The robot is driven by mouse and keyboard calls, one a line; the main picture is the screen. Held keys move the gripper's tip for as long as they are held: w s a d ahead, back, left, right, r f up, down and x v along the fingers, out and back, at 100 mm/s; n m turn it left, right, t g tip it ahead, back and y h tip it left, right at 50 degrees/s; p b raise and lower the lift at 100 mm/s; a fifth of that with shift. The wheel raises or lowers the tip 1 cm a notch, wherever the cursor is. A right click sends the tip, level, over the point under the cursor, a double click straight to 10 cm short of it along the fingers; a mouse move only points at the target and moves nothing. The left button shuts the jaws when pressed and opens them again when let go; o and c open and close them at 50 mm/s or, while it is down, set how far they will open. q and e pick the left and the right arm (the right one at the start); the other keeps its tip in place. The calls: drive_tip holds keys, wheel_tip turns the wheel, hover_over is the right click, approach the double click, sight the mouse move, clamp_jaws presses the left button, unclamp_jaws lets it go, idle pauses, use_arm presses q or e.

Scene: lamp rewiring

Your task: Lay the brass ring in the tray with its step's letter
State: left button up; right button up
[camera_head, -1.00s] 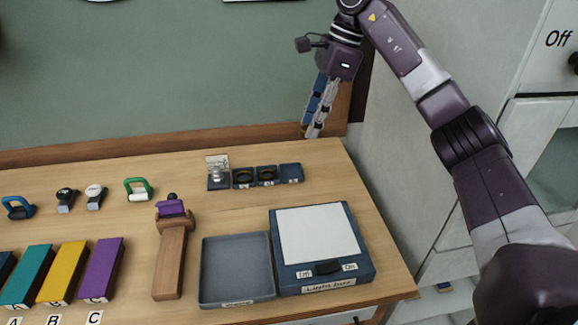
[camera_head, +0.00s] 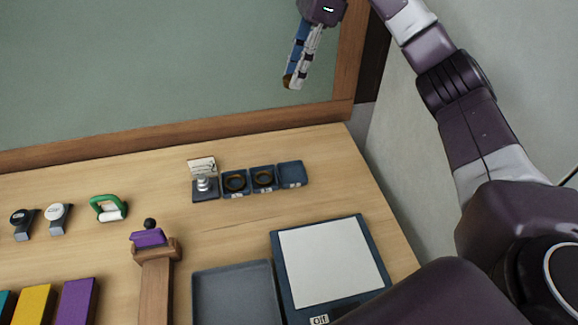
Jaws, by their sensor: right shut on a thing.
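My right gripper (camera_head: 294,82) is high in front of the green wall, above and behind the row of small trays. Its fingers point down and are shut on a small brownish thing at the tips, which looks like the brass ring; its shape is mostly hidden. Four small dark trays stand at the back of the table. The left one (camera_head: 206,196) has a silver part and a card. The two middle trays (camera_head: 234,194) (camera_head: 263,190) each hold a dark brass-coloured ring. The right tray (camera_head: 291,173) is empty. Their labels are too small to read. My left gripper is out of view.
A wooden stand (camera_head: 157,275) with a purple top, a grey tray (camera_head: 235,295) and a light box (camera_head: 330,262) are in front. A green-handled thing (camera_head: 107,208), two small dials and coloured blocks lie left. The wood around the small trays is clear.

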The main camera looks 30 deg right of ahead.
drive_tip(key=f, duration=0.2)
drive_tip(key=b, duration=1)
hover_over(291, 176)
wheel_tip(291, 176, down, 9)
drive_tip(key=f, duration=0.4)
drive_tip(key=f+p, duration=0.1)
drive_tip(key=f, duration=0.4)
drive_tip(key=d+f+p, duration=0.1)
drive_tip(key=f, duration=0.4)
drive_tip(key=shift+s+f, duration=0.1)
drive_tip(key=shift+f, duration=0.15)
wheel_tip(291, 176, down, 4)
drive_tip(key=shift+p, duration=0.4)
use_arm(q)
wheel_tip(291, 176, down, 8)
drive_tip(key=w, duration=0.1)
use_arm(e)
drive_tip(key=shift+f, duration=0.2)
drive_tip(key=o, duration=0.7)
drive_tip(key=shift+f, duration=0.1)
